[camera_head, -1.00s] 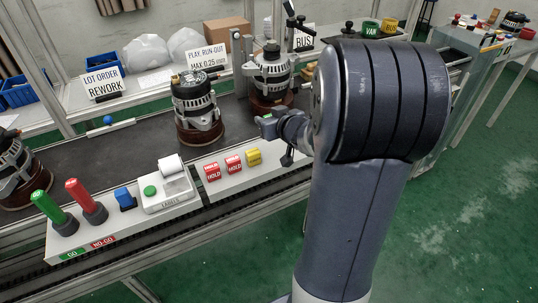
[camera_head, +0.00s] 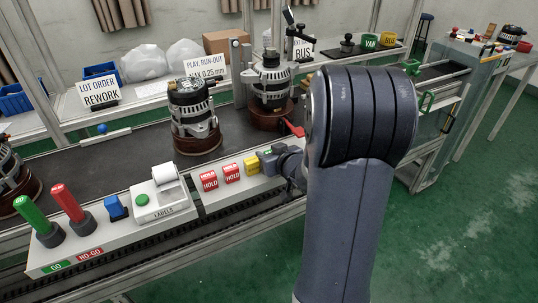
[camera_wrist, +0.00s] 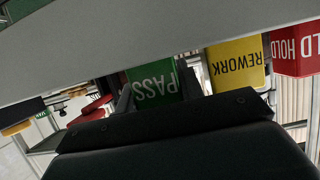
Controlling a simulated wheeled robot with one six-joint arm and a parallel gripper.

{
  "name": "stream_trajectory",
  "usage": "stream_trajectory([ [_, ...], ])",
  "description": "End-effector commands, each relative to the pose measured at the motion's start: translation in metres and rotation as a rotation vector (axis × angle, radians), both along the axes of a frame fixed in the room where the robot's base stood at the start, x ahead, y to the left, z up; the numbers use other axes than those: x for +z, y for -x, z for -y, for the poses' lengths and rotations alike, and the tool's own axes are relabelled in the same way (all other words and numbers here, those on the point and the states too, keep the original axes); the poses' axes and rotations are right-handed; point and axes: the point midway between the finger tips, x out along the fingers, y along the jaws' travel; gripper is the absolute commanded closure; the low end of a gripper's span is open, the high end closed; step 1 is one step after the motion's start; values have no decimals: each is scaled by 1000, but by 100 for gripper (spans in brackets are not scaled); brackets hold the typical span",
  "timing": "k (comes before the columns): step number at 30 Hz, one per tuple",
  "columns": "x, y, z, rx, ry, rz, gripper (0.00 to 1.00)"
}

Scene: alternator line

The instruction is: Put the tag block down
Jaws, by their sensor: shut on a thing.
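The tag block is a green block marked PASS (camera_wrist: 153,85), between the dark fingers of my gripper (camera_wrist: 160,95) in the wrist view, where its lettering is upside down. My gripper is shut on it. In the head view my gripper (camera_head: 268,160) is low at the right end of the white tag ledge (camera_head: 222,196), just right of the yellow block (camera_head: 251,166). The yellow block reads REWORK in the wrist view (camera_wrist: 237,64). The green block is hidden by my gripper in the head view. I cannot tell whether it touches the ledge.
Two red HOLD blocks (camera_head: 210,181) (camera_head: 232,174) stand left of the yellow one. Behind are two alternators (camera_head: 195,118) (camera_head: 271,85) on the dark conveyor. A red part (camera_head: 292,128) is close behind my gripper. A label printer (camera_head: 157,200) is further left.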

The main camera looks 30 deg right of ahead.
Motion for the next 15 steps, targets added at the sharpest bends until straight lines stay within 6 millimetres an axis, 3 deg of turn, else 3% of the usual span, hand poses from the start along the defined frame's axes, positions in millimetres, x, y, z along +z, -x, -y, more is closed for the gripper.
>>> stream_trajectory([
  [4,-4,0,0,0,0,0,86],
  [5,-4,0,0,0,0,0,64],
  [8,-3,0,0,0,0,0,55],
  [15,-2,0,0,0,0,0,55],
])
